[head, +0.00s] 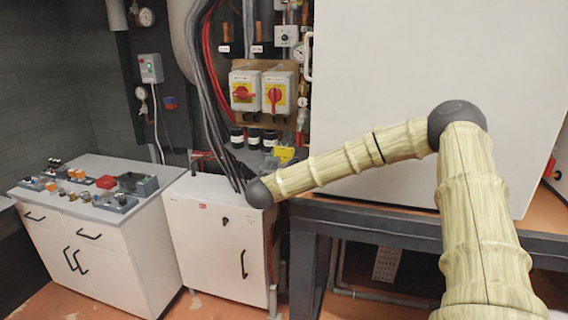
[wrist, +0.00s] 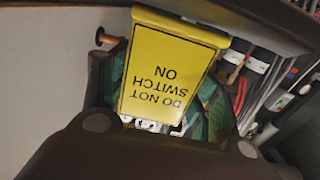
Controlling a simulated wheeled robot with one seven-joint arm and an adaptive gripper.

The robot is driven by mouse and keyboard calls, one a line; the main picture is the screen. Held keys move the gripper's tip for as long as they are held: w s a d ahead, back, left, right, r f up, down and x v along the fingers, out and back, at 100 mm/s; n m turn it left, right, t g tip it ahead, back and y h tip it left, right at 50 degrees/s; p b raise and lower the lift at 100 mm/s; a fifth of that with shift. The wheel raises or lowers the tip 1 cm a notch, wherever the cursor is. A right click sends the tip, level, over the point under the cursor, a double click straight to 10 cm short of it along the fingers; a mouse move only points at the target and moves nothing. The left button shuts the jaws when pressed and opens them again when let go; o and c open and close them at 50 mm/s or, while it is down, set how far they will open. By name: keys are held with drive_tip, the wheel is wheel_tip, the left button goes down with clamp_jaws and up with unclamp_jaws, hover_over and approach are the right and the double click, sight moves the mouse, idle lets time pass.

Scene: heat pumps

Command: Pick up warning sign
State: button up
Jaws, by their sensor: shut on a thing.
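The yellow warning sign (wrist: 172,72) fills the middle of the wrist view. It reads "DO NOT SWITCH ON", upside down in that picture. My gripper (wrist: 168,112) is shut on it, with the dark fingers on either side and green parts showing behind the sign. In the head view the sign is a small yellow patch (head: 284,153) beyond the end of my arm, below the red switches. My gripper (head: 272,163) is mostly hidden there behind my arm. I cannot tell whether the sign touches anything else.
Two yellow-and-white switch boxes with red knobs (head: 261,92) hang on the wall above. A white cabinet (head: 215,235) and a control desk (head: 95,190) stand left. A large white unit (head: 385,60) on a dark frame (head: 370,222) fills the right. Cables and pipes run close by.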

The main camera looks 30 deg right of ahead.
drive_tip(key=shift+r+b, duration=1.75)
drive_tip(key=shift+r, duration=3.05)
drive_tip(key=shift+a, duration=0.1)
